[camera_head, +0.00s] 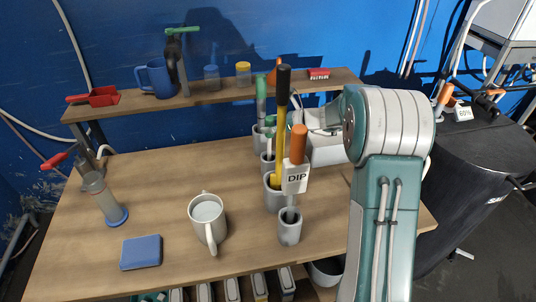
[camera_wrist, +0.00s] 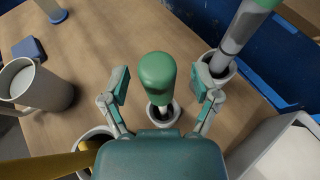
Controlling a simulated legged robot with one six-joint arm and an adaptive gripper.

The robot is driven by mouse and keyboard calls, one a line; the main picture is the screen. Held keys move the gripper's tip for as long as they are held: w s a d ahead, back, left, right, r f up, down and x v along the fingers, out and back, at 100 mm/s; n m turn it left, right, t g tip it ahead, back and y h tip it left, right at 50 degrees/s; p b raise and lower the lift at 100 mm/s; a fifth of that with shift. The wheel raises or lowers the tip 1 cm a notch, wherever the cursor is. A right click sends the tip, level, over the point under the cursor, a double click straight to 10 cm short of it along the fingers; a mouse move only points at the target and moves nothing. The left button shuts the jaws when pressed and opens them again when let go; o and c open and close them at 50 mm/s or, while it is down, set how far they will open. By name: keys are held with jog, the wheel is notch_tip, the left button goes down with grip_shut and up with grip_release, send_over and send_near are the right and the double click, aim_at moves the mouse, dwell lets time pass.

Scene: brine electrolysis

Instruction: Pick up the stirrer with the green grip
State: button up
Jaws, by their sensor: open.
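In the wrist view, the stirrer's rounded green grip (camera_wrist: 157,75) points up toward the camera. Its lower end stands in a small grey holder (camera_wrist: 175,117). My gripper (camera_wrist: 162,86) is open, with one finger on each side of the grip and a visible gap on both sides. The grip's depth relative to the fingertips is hard to tell. In the head view my gripper is largely hidden behind the tall tools, around the grey holders at the table's middle right.
Another green-handled tool (camera_wrist: 236,38) stands in a holder close by my right finger. A yellow tool (camera_head: 280,140) and an orange-handled tool with a DIP tag (camera_head: 295,178) stand in front. A mug (camera_head: 207,216) and blue block (camera_head: 141,252) lie left.

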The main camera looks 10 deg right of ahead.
jog(key=shift+w+d, duration=0.1)
jog(key=shift+d, duration=0.2)
jog(key=shift+a, duration=0.55)
grip_shut()
jog(key=shift+a, duration=0.2)
jog(key=shift+d, duration=0.15)
